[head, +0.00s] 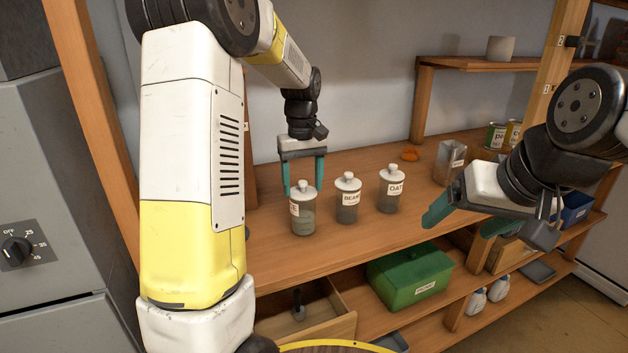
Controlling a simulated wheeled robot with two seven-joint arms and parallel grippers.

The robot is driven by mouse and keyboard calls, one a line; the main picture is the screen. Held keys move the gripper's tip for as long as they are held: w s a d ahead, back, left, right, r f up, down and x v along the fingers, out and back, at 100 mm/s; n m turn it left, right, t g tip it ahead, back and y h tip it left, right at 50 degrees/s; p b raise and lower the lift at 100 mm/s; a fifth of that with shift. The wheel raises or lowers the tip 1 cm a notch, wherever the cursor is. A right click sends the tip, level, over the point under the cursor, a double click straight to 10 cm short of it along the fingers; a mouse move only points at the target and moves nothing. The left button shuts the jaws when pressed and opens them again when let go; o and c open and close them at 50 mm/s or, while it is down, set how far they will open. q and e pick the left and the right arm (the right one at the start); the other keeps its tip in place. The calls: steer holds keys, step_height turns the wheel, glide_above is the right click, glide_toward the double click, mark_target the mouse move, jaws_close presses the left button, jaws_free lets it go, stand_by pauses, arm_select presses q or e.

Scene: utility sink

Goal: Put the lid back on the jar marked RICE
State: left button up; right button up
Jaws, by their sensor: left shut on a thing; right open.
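Three glass jars with pale lids and knobs stand in a row on the wooden bench. The leftmost jar (303,222) has a label turned aside, with only a final "E" readable. My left gripper (303,187) reaches down from behind, its teal fingers on both sides of this jar's lid (302,191), shut on it. The lid is over the jar's mouth; I cannot tell whether it is fully seated. The BEANS jar (347,212) and OATS jar (389,202) have lids on. My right gripper (456,226) is open and empty, at the bench's front edge on the right.
A metal canister (450,162), an orange item (409,154) and several cans (496,136) are on the bench further right. Below are an open drawer (330,322) and a green box (409,277). Bench in front of the jars is clear.

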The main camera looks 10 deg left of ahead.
arm_select(q)
steer(key=o, duration=1.8)
steer(key=shift+c, duration=0.2)
steer(key=shift+r, duration=0.1)
steer(key=shift+r, duration=3.4)
jaws_close()
